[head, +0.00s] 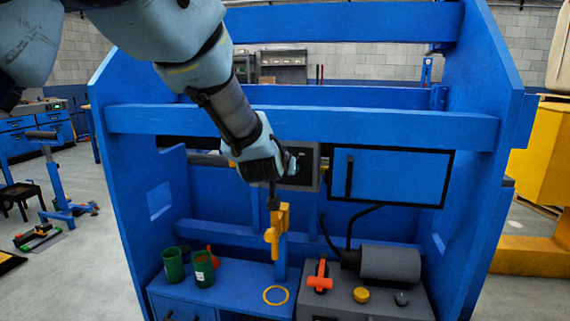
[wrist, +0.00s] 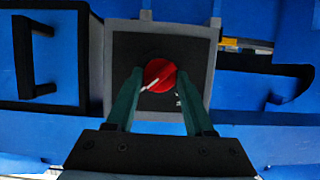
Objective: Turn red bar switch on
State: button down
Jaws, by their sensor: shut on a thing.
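The red bar switch (wrist: 160,75) is a round red knob with a white mark, on the dark face of a grey-framed box (wrist: 207,65) in the wrist view. The white mark points to the lower left. My gripper (wrist: 159,80) is shut on the switch, with one green finger on each side of it. In the head view the grey box (head: 308,166) is partly behind my wrist. The switch and fingertips are hidden there.
A blue door (head: 395,177) with a black handle is right of the box. Below are green cups (head: 204,270), a yellow ring (head: 275,295), a yellow fitting (head: 273,235), an orange handle (head: 319,278) and a grey cylinder (head: 390,262). Blue side walls and a crossbeam (head: 400,127) frame the space.

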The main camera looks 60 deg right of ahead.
dwell(0.3)
jog(key=shift+c, duration=1.4)
grip_release()
jog(key=v, duration=1)
jog(key=shift+a+b, duration=0.4)
jog(key=shift+b, duration=0.05)
jog(key=shift+s, duration=0.1)
